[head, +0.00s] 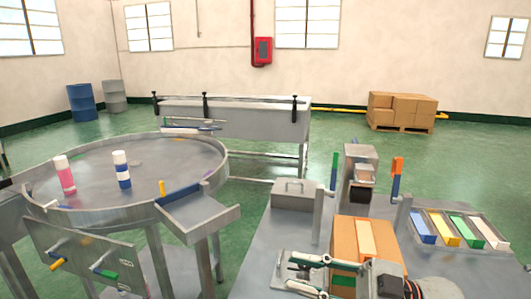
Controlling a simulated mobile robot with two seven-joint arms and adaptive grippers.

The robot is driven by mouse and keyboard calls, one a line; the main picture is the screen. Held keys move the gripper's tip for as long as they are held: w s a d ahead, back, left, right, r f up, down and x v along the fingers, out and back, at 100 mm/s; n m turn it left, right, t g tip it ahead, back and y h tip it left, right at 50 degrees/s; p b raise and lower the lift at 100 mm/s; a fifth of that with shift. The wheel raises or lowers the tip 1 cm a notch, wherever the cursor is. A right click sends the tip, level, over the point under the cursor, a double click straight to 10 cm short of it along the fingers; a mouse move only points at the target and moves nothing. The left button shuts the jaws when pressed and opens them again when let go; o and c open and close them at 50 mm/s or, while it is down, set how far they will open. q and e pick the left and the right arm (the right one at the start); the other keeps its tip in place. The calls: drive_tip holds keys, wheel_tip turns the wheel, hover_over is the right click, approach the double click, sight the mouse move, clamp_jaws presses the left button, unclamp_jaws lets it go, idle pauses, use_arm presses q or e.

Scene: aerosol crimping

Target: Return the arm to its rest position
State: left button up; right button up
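My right gripper (292,273) reaches in from the bottom right, low over the grey workbench (255,262). Its two fingers point left and look spread apart, with nothing visible between them. It is in front of an orange-brown box (344,237), whose lower part it partly hides. My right forearm runs off the bottom edge. My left gripper does not show. A pink can with a white cap (65,176) and a blue-and-white can (122,170) stand upright on the round metal table (90,160) at left.
Behind the box stands a grey machine (359,172) with upright posts. A tray (458,231) of coloured blocks lies at right, and a grey lidded box (293,194) at the bench's back left. A conveyor (235,117) and stacked cartons (402,109) are farther back. Green floor lies open between.

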drive_tip(key=w+d+f+m+t+h, duration=0.3)
drive_tip(key=d+f+m+t+h, duration=0.1)
drive_tip(key=f+m+t+h, duration=0.35)
drive_tip(key=w+d+f+m+t+h, duration=0.4)
drive_tip(key=f+m+t, duration=0.35)
drive_tip(key=f, duration=0.35)
drive_tip(key=s+d+f+m+g+h, duration=0.1)
drive_tip(key=s+d+f+g+h, duration=0.1)
drive_tip(key=s+f, duration=0.3)
drive_tip(key=s+d+f+g+h, duration=0.1)
drive_tip(key=s+f, duration=0.4)
drive_tip(key=f, duration=0.7)
drive_tip(key=s+d+f+m+g+h, duration=0.1)
drive_tip(key=s+d+f+g+h, duration=0.1)
drive_tip(key=s+f, duration=0.4)
wheel_tip(320, 180, down, 3)
drive_tip(key=shift+d+r+m+g+h, duration=0.1)
drive_tip(key=shift+d+m+g+h, duration=0.2)
drive_tip(key=shift+g+h, duration=0.55)
drive_tip(key=shift+s, duration=0.1)
